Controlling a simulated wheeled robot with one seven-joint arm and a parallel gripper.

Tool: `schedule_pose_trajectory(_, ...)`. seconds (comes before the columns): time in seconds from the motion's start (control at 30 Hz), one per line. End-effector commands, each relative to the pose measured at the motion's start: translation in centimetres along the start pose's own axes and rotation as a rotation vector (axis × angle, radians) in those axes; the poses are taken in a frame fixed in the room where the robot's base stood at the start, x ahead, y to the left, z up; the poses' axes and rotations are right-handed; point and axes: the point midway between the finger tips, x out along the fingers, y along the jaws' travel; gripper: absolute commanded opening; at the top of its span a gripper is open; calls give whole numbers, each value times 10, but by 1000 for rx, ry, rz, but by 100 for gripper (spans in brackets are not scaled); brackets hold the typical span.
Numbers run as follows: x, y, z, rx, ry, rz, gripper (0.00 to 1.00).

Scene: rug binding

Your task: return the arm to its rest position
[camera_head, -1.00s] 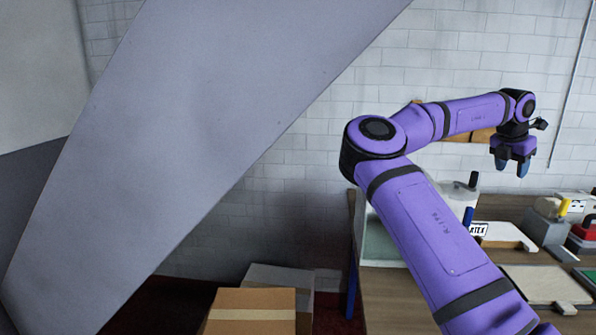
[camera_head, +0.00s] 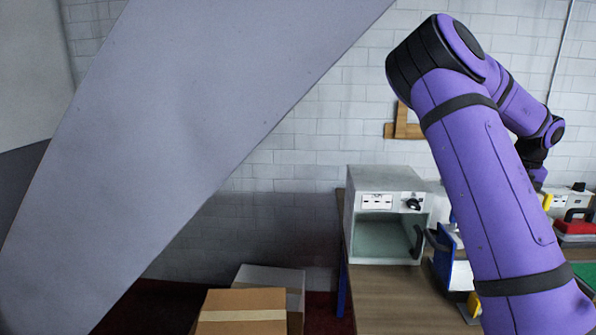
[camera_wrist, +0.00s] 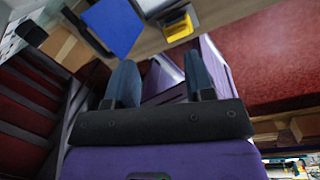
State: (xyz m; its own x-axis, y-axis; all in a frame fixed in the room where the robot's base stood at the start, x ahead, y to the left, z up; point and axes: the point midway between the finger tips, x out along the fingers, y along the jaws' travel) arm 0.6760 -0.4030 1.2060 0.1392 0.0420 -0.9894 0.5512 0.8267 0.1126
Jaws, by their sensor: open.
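My arm is purple with black joint bands and rises from the lower right of the head view, bending at a high elbow. My gripper (camera_head: 538,176) is mostly hidden behind the arm there, with only a small part showing. In the wrist view my gripper (camera_wrist: 159,84) has two blue-grey fingers spread apart with nothing between them. Part of my purple arm shows beyond the fingers.
A wooden bench (camera_head: 385,305) carries a grey box-shaped device (camera_head: 387,190) with an open front, a blue and white item (camera_head: 452,262) and a red item (camera_head: 577,225). Cardboard boxes (camera_head: 243,305) stand on the floor. A large slanted grey surface (camera_head: 185,130) fills the left.

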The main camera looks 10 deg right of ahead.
Motion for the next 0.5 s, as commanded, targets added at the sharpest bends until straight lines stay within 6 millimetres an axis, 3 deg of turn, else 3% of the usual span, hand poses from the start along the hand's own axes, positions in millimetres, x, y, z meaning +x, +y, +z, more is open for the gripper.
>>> schedule_pose_trajectory(0.23,3,28,-47,-442,42,172,49)
schedule_pose_trajectory(0.5,-13,70,-100,-1000,-4,311,49)
